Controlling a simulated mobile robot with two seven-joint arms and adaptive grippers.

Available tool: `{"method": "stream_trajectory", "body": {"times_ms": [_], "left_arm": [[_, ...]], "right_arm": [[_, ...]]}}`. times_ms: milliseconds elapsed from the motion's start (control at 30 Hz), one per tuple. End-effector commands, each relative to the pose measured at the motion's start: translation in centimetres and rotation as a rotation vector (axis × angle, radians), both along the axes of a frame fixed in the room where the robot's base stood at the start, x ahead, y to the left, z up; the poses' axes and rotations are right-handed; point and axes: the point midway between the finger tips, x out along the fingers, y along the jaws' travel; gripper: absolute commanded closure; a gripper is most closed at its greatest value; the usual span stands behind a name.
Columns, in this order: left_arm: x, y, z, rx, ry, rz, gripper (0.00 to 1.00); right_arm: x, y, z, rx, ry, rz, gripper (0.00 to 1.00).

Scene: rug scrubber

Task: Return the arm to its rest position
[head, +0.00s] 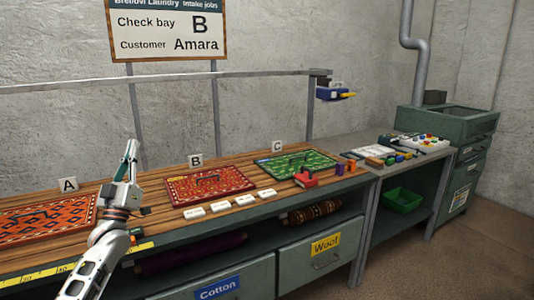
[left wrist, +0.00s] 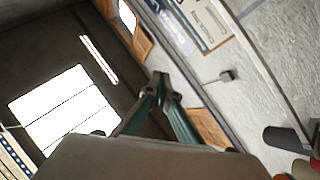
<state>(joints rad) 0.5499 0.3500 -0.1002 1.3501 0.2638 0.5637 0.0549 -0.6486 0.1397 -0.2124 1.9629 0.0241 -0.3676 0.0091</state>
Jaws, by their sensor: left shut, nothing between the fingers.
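My left arm comes in from the lower left in the head view. Its gripper (head: 131,147) points up above the bench, between the orange rug at bay A and the red rug at bay B. The fingers are shut and hold nothing. In the left wrist view the two green fingers (left wrist: 160,82) meet at their tips, with the wall and ceiling beyond them. My right gripper is not in view.
The wooden bench (head: 150,213) carries an orange rug (head: 45,220), a red rug (head: 210,186) and a green rug (head: 297,163). White labels (head: 218,204) lie near its front edge. A rail (head: 240,74) crosses behind. A sign (head: 168,28) reads bay B, Amara.

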Motion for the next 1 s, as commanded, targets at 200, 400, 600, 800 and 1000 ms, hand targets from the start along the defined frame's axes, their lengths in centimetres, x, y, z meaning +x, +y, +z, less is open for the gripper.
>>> {"method": "stream_trajectory", "body": {"times_ms": [200,400,600,800,1000], "left_arm": [[5.3,-1.1,-7.6,0.317,0.363,0.168,1.00],[7.1,0.5,-13.4,0.519,0.605,0.298,1.00],[7.2,2.8,-18.1,0.674,0.800,0.407,1.00],[3.5,-1.1,-26.6,0.690,0.852,0.324,1.00],[-2.3,-5.4,-36.1,0.705,0.930,0.228,1.00]], "right_arm": [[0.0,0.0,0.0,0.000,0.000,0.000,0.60],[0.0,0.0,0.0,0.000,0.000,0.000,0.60],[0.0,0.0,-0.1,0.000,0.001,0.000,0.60],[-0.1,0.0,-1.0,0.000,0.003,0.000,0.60],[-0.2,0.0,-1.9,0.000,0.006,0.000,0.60]]}}
